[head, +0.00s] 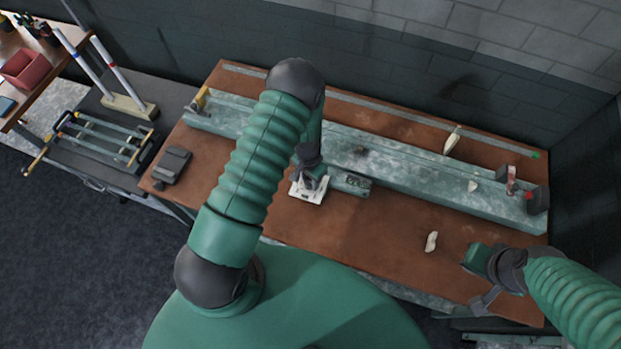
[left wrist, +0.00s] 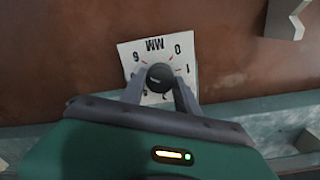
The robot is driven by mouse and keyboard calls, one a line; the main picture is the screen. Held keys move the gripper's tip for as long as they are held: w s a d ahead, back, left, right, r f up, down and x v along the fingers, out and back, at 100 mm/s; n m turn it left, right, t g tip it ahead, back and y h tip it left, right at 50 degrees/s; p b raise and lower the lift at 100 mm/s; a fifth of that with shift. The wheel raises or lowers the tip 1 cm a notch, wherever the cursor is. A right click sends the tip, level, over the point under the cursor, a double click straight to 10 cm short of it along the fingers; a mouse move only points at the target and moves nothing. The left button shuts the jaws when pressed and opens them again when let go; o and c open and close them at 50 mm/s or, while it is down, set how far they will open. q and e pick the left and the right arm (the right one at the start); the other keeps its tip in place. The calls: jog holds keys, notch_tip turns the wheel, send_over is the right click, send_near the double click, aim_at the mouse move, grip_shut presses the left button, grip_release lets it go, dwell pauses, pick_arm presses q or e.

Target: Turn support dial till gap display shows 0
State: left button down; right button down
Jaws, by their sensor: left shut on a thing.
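The support dial is a dark round knob (left wrist: 160,77) on a white plate (left wrist: 128,50) marked MM, with a 0 and a 1 at its right side in the left wrist view. My left gripper (left wrist: 160,88) is shut on the knob, one finger on each side. The lower numbers are partly hidden by knob and fingers. In the head view my left gripper (head: 311,180) is over the white plate (head: 308,195). A small dark display (head: 357,181) sits on a green box right of it; its digits are unreadable. My right gripper (head: 478,260) is at the bench's front right; its fingers are unclear.
A long green rail (head: 415,180) crosses the brown bench (head: 390,235). Pale pieces (head: 431,241) lie on the bench and rail. A dark grey device (head: 171,165) is at the left end. A tube rack (head: 100,138) stands on the side table. The bench's front middle is clear.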

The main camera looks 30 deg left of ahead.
pick_arm(q)
jog(key=shift+s+f+n, duration=0.1)
jog(key=shift+s+n, duration=0.05)
jog(key=shift+n, duration=0.15)
jog(key=shift+f+n+b, duration=0.1)
jog(key=shift+n+b, duration=0.6)
jog(key=shift+n, duration=0.3)
jog(key=n+b, duration=0.1)
jog(key=n, duration=0.1)
jog(key=shift+n, duration=0.3)
jog(key=n+b, duration=0.1)
jog(key=n, duration=0.2)
jog(key=shift+s, duration=0.1)
jog(key=shift+n, duration=1.3)
jog(key=shift+s+d, duration=0.1)
jog(key=c, duration=0.9)
grip_release()
